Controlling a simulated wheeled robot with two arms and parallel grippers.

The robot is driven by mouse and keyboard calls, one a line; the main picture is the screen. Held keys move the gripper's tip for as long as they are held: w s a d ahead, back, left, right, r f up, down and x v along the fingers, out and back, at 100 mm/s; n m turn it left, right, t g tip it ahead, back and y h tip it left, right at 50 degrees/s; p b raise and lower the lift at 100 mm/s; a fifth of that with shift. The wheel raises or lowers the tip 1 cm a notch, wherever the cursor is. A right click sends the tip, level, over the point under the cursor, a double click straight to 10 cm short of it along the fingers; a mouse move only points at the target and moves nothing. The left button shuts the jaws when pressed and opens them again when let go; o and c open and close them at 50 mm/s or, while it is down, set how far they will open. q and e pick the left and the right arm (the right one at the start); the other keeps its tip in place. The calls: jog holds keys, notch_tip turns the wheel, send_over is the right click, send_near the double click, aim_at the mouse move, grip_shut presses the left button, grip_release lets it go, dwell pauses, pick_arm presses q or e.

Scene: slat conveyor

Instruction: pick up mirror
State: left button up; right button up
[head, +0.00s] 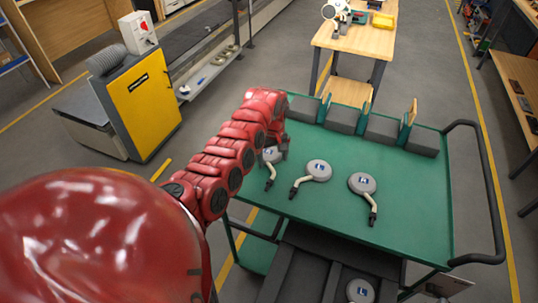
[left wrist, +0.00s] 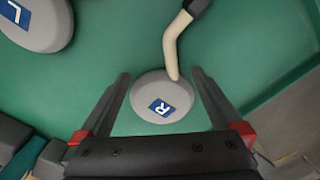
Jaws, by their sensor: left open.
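Several round grey mirrors with pale bent stems and dark stem ends are in view. One mirror (head: 271,156) lies on the green cart top (head: 420,220), partly hidden by my left gripper (head: 277,147). In the left wrist view this mirror (left wrist: 150,88) shows a blue R label. My left gripper (left wrist: 161,76) is open, its fingers on either side of the disc, with nothing clamped. A second mirror (head: 319,169) lies to the right; a mirror with an L label (left wrist: 38,22) shows at the upper left of the wrist view. A third mirror (head: 362,183) lies farther right. My right gripper is not visible.
Grey blocks (head: 342,117) and upright green dividers line the cart's far edge. A black handle (head: 488,200) is at its right. A dark compartmented tray (head: 308,262) in front holds another mirror (head: 359,290). A yellow machine (head: 145,100) stands left; a wooden table (head: 358,40) stands behind.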

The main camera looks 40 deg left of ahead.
pick_arm(q)
jog(key=shift+f, duration=0.25)
grip_shut()
dwell(0.3)
